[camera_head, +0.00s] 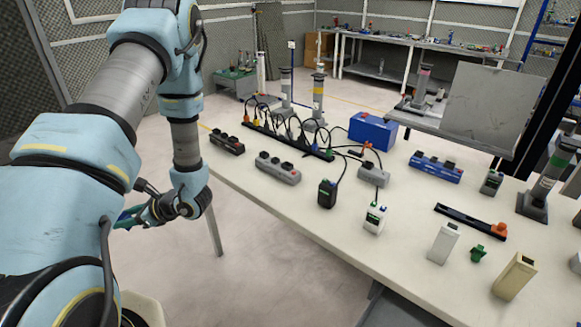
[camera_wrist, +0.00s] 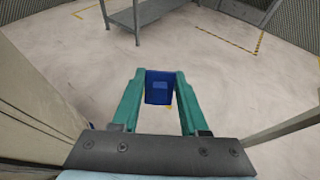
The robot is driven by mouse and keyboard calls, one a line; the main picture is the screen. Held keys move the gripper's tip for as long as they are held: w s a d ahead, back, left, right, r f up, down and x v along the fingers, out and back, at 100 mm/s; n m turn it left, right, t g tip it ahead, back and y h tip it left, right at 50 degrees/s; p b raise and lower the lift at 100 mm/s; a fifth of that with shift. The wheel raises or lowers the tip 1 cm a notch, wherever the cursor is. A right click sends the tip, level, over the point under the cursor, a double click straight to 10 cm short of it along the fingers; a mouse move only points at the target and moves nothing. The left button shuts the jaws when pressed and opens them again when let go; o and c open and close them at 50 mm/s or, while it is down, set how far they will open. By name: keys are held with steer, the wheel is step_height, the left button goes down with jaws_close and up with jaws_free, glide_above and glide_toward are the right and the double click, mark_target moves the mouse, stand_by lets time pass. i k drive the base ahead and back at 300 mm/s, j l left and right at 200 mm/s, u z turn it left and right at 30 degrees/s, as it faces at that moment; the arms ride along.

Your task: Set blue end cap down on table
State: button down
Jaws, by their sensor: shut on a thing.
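The blue end cap (camera_wrist: 159,87) is held between the two green fingers of my gripper (camera_wrist: 160,92) in the wrist view. Bare floor shows behind and below it there. In the head view my gripper (camera_head: 130,216) is off the left edge of the table, beside it and over the floor. The cap cannot be made out in the head view. The table (camera_head: 330,232) is long and pale, with a bare strip along its front left edge.
A grey power strip (camera_head: 278,168), a black adapter (camera_head: 327,193) and a white adapter (camera_head: 375,218) stand on the table. A black strip with cables (camera_head: 285,140) and a blue box (camera_head: 372,131) lie farther back. A beige block (camera_head: 514,277) stands near the right front.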

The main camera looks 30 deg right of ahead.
mark_target(539, 289)
steer(key=k+l+u, duration=0.25)
steer(key=u, duration=0.15)
steer(key=k+l+u, duration=0.1)
steer(key=k+u, duration=1.05)
steer(key=k+j+u, duration=0.1)
steer(key=k+j, duration=0.15)
steer(key=k, duration=0.3)
steer(key=k+j, duration=0.3)
steer(key=k, duration=0.25)
steer(key=k+j+u, duration=0.15)
steer(key=k+j, duration=0.15)
steer(key=k, duration=0.25)
steer(key=k+j, duration=0.35)
steer(key=k, duration=0.2)
steer(key=l+u, duration=0.05)
